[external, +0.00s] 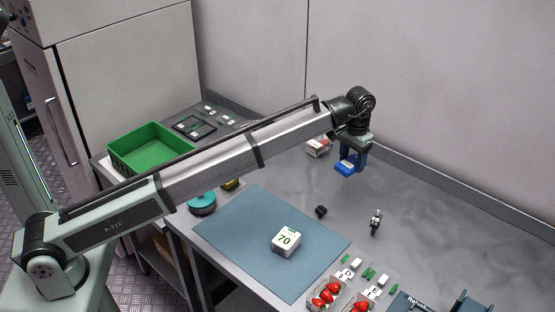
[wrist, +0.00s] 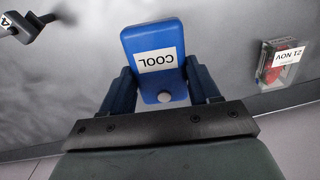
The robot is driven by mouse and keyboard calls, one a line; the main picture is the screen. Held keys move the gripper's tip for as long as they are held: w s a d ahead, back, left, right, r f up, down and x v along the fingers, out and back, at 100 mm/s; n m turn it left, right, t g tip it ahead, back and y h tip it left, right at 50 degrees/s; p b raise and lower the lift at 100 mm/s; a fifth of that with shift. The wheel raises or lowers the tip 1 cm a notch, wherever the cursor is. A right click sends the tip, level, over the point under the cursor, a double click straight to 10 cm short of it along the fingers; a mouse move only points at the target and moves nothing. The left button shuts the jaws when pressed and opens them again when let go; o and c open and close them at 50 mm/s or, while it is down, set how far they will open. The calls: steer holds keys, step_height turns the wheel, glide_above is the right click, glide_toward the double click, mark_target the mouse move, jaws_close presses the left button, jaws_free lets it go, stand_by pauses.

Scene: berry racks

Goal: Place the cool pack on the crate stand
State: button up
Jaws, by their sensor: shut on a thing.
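The cool pack (external: 346,169) is a blue block with a white label reading COOL in the wrist view (wrist: 150,32). My gripper (external: 353,158) is shut on it, with one finger on each side in the wrist view (wrist: 162,90). The pack hangs above the grey table toward the back wall. I cannot tell for certain which thing is the crate stand. A dark rectangular frame (external: 181,127) lies at the back left beside the green crate (external: 150,170). A blue-grey holder (external: 440,304) with partly cut-off lettering is at the bottom right edge.
Punnets of red berries (external: 325,293) stand at the front. A clear box with a dated label (wrist: 283,65) is near the wall. A teal round item (external: 201,203) is left of the mat.

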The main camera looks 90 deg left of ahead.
steer(key=s+a+f+n, duration=0.1)
steer(key=s+a+n, duration=0.1)
steer(key=s+a, duration=0.9)
steer(key=s+a+f+n, duration=0.2)
steer(key=s+a, duration=0.5)
steer(key=a, duration=0.9)
steer(key=s+a+f+n, duration=0.1)
steer(key=s+a, duration=0.4)
steer(key=s, duration=0.3)
steer(key=s+a+f+n, duration=0.1)
steer(key=s+a+n, duration=0.1)
steer(key=s+a, duration=0.45)
steer(key=s+d+f+m, duration=0.1)
steer(key=s+d+f, duration=0.15)
steer(key=s, duration=0.75)
steer(key=shift+w+a+f+m, duration=0.15)
steer(key=shift+f+m, duration=0.5)
steer(key=shift+f, duration=1.05)
steer(key=shift+a+f+m, duration=0.2)
steer(key=shift+f+m, duration=0.5)
steer(key=shift+f, duration=1)
steer(key=shift+w+a+f+m, duration=0.15)
steer(key=shift+f+m, duration=0.5)
steer(key=shift+f, duration=1.05)
steer(key=shift+s+f, duration=0.1)
